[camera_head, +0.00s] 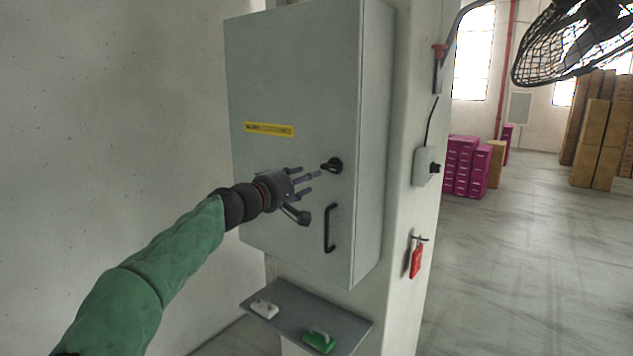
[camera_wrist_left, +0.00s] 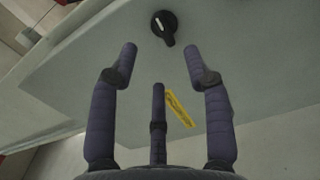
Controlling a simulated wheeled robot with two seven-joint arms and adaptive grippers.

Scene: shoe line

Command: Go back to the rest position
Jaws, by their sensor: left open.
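My left gripper (camera_head: 306,190) is open and empty in front of a grey wall cabinet (camera_head: 290,75). Its arm comes in from the left in a green sleeve. In the head view the fingers point right, just below and left of a black rotary knob (camera_head: 332,165). In the left wrist view the spread fingers (camera_wrist_left: 160,70) have nothing between them, and the knob (camera_wrist_left: 164,26) lies beyond their tips, apart from them. The cabinet door looks closed. A black bar handle (camera_head: 329,228) sits below the knob. My right gripper is not in view.
A small grey shelf (camera_head: 290,308) under the cabinet holds a white block with a handle (camera_head: 264,308) and a green one (camera_head: 319,341). A red tag (camera_head: 416,261) and a switch box (camera_head: 424,165) are on the pillar. A fan (camera_head: 570,45) is upper right.

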